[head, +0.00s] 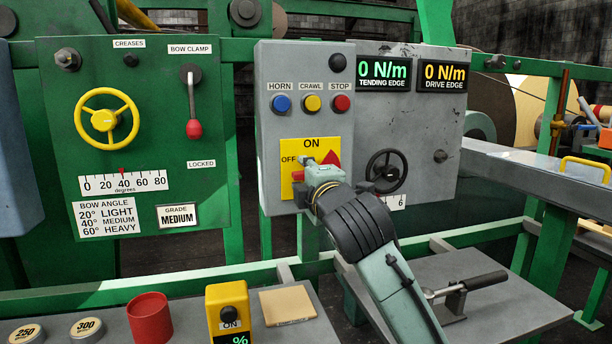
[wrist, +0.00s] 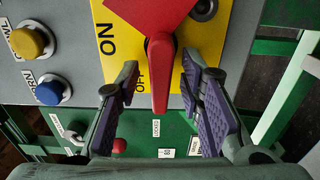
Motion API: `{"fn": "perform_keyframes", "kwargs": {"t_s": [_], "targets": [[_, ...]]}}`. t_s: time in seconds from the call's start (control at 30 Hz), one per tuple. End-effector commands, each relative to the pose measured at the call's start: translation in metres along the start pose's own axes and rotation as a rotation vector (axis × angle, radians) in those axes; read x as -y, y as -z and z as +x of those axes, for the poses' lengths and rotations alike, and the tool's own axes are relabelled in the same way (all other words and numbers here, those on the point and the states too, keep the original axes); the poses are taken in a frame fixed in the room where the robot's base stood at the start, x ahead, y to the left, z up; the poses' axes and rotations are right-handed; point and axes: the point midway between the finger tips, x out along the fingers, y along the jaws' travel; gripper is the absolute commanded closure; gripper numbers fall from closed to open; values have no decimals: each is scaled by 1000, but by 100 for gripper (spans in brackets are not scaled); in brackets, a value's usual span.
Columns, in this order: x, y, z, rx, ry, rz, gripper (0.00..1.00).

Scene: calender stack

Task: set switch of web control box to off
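The red switch (head: 331,159) on this plate is partly hidden by my gripper (head: 315,168) in the head view. In the wrist view the switch (wrist: 161,60) is clear, and its handle points down the picture, beside the partly covered OFF label (wrist: 140,82). ON reads to the left there. My gripper (wrist: 160,78) is open, its purple-padded fingers on either side of the handle with visible gaps.
Horn (head: 281,103), crawl (head: 312,103) and stop (head: 341,103) buttons sit above the plate. A black handwheel (head: 385,171) is close right of my gripper. A green panel (head: 140,140) with a yellow wheel stands left. A grey shelf below holds a red cup (head: 150,318).

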Motion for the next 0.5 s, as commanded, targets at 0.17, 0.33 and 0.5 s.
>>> {"fn": "perform_keyframes", "kwargs": {"t_s": [0.17,0.33,0.5], "targets": [[0,1,0,-1,1,0,65],[0,0,-10,0,0,1,65],[0,0,-42,0,-3,-1,65]]}}
